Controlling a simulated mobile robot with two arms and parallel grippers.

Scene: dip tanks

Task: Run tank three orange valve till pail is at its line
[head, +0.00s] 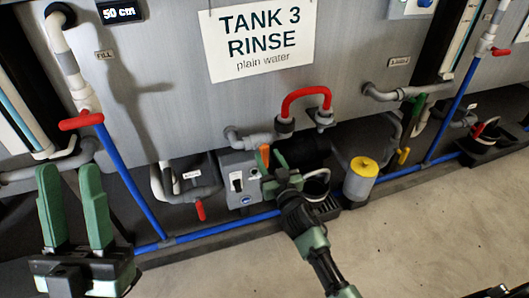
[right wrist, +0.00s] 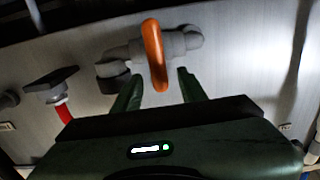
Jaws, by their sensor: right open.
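The orange valve handle (head: 264,155) is low on the tank three panel, beside a small grey box. In the right wrist view the orange handle (right wrist: 153,55) stands nearly upright on a grey pipe fitting. My right gripper (head: 276,178) is open at the handle. In the wrist view its green fingertips (right wrist: 160,88) lie either side of the handle's lower end, with gaps showing. A dark pail (head: 324,206) with a pale rim stands behind my right gripper, partly hidden; its line and water level cannot be made out. My left gripper (head: 74,205) is open and empty at the left.
A TANK 3 RINSE sign (head: 259,40) hangs above a red hose loop (head: 305,95). A yellow-topped grey canister (head: 361,183) stands right of the pail. A blue pipe (head: 195,236) runs along the floor.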

